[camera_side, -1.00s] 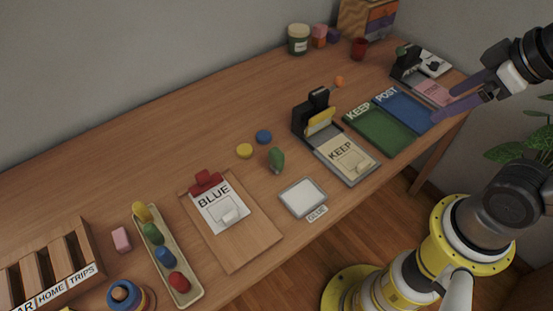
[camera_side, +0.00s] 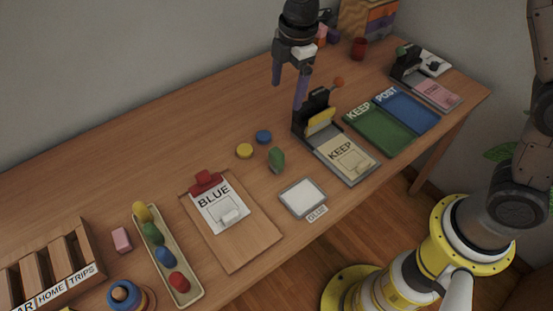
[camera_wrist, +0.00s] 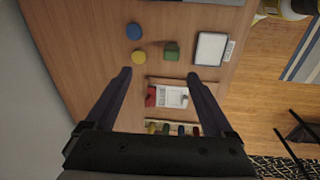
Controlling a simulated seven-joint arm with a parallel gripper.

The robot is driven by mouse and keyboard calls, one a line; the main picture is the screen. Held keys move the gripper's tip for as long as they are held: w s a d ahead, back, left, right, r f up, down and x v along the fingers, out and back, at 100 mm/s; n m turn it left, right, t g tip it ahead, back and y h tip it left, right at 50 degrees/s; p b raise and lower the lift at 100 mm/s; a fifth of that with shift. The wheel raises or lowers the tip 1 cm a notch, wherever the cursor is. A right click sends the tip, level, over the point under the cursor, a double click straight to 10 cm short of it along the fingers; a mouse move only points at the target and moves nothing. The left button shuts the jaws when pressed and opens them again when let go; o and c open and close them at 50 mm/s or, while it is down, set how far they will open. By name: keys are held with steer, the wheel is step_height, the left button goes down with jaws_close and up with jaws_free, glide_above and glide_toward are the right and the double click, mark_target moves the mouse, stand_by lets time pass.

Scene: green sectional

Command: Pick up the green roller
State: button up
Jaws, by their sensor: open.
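Another green piece (camera_side: 153,234) lies in the long tray (camera_side: 183,300) between yellow and blue pieces. I cannot tell for sure which is the green roller. My gripper (camera_side: 288,94) is open and empty, high above the table near the black device. In the wrist view my gripper (camera_wrist: 159,76) has its fingers wide apart, with the lone green object beyond them.
A yellow disc (camera_side: 244,151) and blue disc (camera_side: 264,137) lie beside the lone green object. The BLUE clipboard (camera_side: 245,242), white pad (camera_side: 302,197) and black device (camera_side: 311,118) surround it. Green (camera_side: 379,135) and blue (camera_side: 408,109) trays lie right. The table's back left is clear.

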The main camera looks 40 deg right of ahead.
steer(key=g, duration=0.1)
glide_above(276, 151)
step_height(276, 151, down, 8)
steer(key=r, duration=0.1)
steer(key=shift+n, duration=0.4)
steer(key=f, duration=0.7)
steer(key=shift+s+f, duration=0.2)
steer(key=shift+w+f, duration=0.1)
steer(key=shift+f, duration=3)
jaws_close()
steer(key=shift+r, duration=0.15)
steer(key=shift+r, duration=0.55)
step_height(276, 151, up, 2)
steer(key=shift+r, duration=0.2)
steer(key=s+d+r, duration=0.5)
steer(key=s+r, duration=0.4)
steer(key=s, duration=0.4)
steer(key=shift+r, duration=0.15)
